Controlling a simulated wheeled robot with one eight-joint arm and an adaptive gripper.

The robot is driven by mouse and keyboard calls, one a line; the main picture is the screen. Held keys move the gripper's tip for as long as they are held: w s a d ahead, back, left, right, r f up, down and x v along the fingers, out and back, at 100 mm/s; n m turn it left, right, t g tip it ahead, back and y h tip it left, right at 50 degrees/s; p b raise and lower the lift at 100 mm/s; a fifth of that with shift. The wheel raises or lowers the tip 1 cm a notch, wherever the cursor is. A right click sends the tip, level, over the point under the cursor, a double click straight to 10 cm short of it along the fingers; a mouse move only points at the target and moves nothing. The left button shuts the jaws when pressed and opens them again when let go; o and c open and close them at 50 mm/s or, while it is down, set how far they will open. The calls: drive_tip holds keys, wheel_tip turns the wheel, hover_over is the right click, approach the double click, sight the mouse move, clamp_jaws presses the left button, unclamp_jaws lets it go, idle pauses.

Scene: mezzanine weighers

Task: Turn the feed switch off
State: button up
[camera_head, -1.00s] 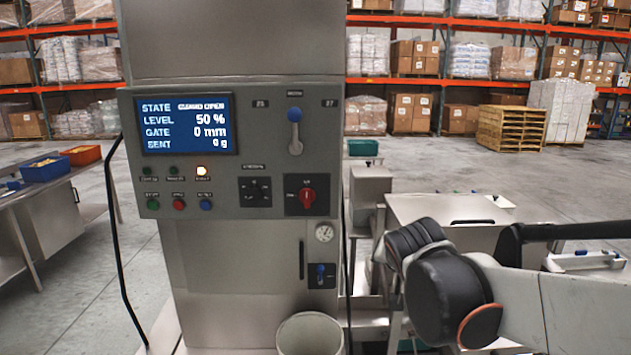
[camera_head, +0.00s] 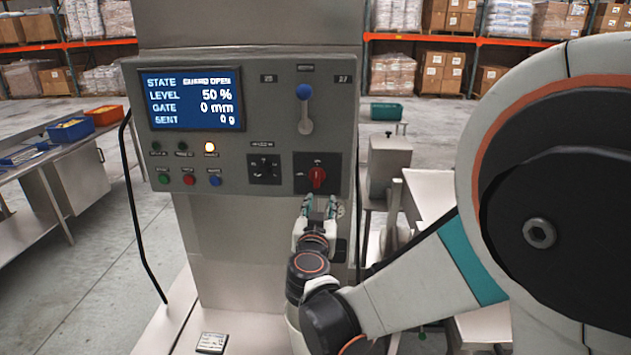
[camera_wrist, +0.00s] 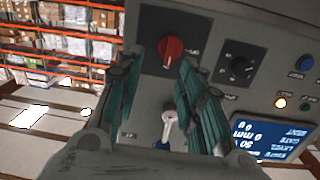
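The likely feed switch is a red rotary knob (camera_head: 317,177) on a dark square plate at the lower right of the grey control panel (camera_head: 232,188). The red knob also shows in the wrist view (camera_wrist: 171,48), just beyond my fingertips. My gripper (camera_head: 320,206) is just below the knob in the head view, fingers pointing up at it. In the wrist view my gripper (camera_wrist: 156,75) has its two teal-padded fingers apart with nothing between them. The knob's lettering is too small to read.
The panel has a screen (camera_head: 191,98) reading 50 % level and 0 mm gate. A blue-knobbed lever (camera_head: 305,108) stands above the red knob, and a black selector (camera_head: 263,168) sits left of it. Coloured buttons (camera_head: 189,179) line the lower left. An orange lamp (camera_head: 210,147) is lit.

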sight(316, 180)
drive_tip(key=shift+n+t+y, duration=0.3)
drive_tip(key=shift+n+t, duration=0.1)
drive_tip(key=shift+n, duration=0.1)
drive_tip(key=w, duration=0.4)
drive_tip(key=w+a, duration=0.1)
drive_tip(key=w, duration=0.7)
drive_tip(key=shift+w+a+r+b, duration=0.15)
drive_tip(key=shift+w+a+b, duration=0.1)
drive_tip(key=shift+w+b, duration=0.15)
clamp_jaws()
